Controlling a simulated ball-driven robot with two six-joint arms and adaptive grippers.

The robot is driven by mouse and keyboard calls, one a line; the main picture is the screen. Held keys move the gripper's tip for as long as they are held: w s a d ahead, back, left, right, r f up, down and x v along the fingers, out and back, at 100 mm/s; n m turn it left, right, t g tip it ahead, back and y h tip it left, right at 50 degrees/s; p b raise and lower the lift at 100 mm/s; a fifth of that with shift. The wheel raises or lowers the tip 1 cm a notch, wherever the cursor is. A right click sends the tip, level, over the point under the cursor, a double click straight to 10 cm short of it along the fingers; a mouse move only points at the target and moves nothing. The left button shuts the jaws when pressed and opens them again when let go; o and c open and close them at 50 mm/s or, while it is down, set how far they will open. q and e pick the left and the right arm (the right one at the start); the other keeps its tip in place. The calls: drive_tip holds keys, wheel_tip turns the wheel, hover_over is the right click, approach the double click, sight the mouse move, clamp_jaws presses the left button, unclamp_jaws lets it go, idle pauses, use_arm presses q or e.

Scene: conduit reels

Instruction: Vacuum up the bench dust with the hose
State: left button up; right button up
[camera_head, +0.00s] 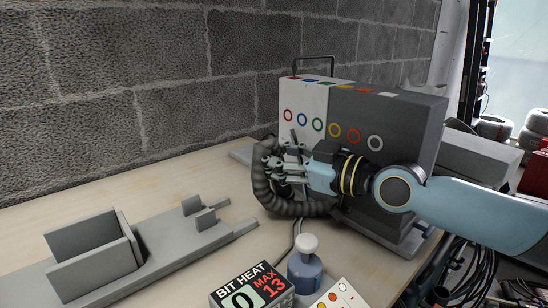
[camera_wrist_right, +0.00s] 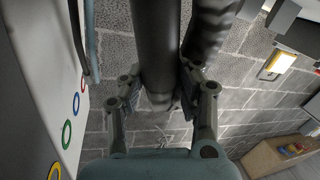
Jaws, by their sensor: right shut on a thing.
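My right gripper (camera_head: 284,163) is shut on the dark ribbed hose (camera_head: 267,190), in front of the box with coloured rings. The hose loops down beside the gripper and bends back to the right, low over the bench (camera_head: 185,170). In the right wrist view, the fingers of the right gripper (camera_wrist_right: 158,85) close on either side of a smooth dark tube of the hose (camera_wrist_right: 155,40). A ribbed length of hose runs close to its right. I cannot make out any dust on the bench. My left gripper is not in view.
The box (camera_head: 385,115) with coloured rings stands behind the gripper. A blue bottle with a white cap (camera_head: 304,265) and a "BIT HEAT" counter (camera_head: 250,288) stand at the front. A grey holder (camera_head: 95,255) lies left. The bench between holder and wall is clear.

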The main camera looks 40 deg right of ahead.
wheel_tip(320, 180, up, 7)
drive_tip(key=p, duration=0.5)
drive_tip(key=shift+w+d+f, duration=0.1)
drive_tip(key=shift+w, duration=0.05)
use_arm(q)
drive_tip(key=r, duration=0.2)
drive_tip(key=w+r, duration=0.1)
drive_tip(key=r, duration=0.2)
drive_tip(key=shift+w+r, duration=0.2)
use_arm(e)
drive_tip(key=shift+f, duration=0.1)
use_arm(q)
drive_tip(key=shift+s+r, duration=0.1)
